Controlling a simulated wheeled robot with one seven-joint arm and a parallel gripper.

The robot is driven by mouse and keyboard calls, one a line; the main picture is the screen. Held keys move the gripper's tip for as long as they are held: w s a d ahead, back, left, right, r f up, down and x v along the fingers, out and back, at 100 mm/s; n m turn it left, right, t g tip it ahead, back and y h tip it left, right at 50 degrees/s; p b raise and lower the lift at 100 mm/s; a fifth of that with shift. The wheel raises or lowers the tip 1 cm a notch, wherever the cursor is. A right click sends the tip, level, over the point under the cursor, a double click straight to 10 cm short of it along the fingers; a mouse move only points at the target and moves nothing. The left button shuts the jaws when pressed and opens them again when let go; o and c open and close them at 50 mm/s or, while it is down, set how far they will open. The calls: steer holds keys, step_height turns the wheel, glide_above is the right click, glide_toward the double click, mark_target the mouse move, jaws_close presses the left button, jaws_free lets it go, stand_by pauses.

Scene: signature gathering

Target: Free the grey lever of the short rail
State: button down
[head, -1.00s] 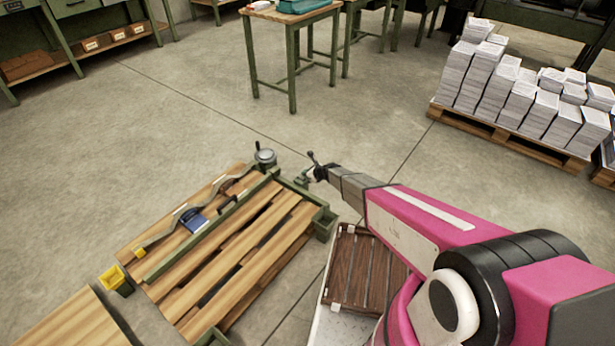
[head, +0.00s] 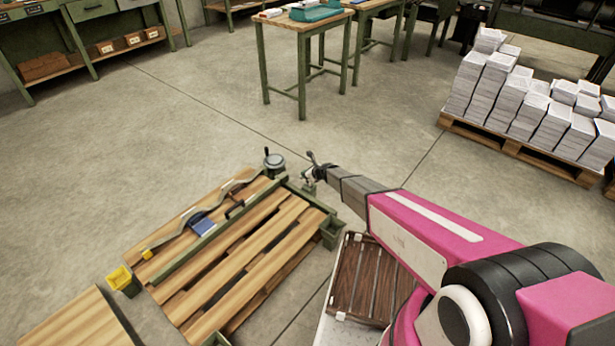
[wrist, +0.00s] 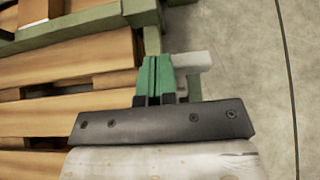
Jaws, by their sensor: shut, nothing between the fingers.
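The short rail is the green bar across the right end of the slatted wooden table, visible in the head view (head: 303,194). In the wrist view the green bar (wrist: 70,28) runs across the top left. A pale grey piece, apparently the lever (wrist: 194,60), sticks out to the right just behind my fingertips. My gripper (wrist: 154,72) is shut, its two green fingers together with nothing between them. The fingers overlap the lever's left part, and contact cannot be told. In the head view my gripper (head: 311,172) is small and dark at the rail's outer side, and the lever cannot be made out.
The long green rail (head: 215,240) runs along the wooden table, with a blue block (head: 203,226) beside it. A round grey part (head: 274,163) stands near the corner. A slatted brown tray (head: 365,280) lies near my arm. A paper pallet (head: 520,152) stands back right. Open floor lies behind.

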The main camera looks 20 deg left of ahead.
steer(key=shift+w+a, duration=0.1)
steer(key=shift+a, duration=0.1)
stand_by(0.4)
steer(key=s+d+r, duration=0.2)
steer(key=d+r, duration=0.4)
steer(key=r, duration=0.5)
steer(key=shift+s+d, duration=0.3)
steer(key=shift+s, duration=0.1)
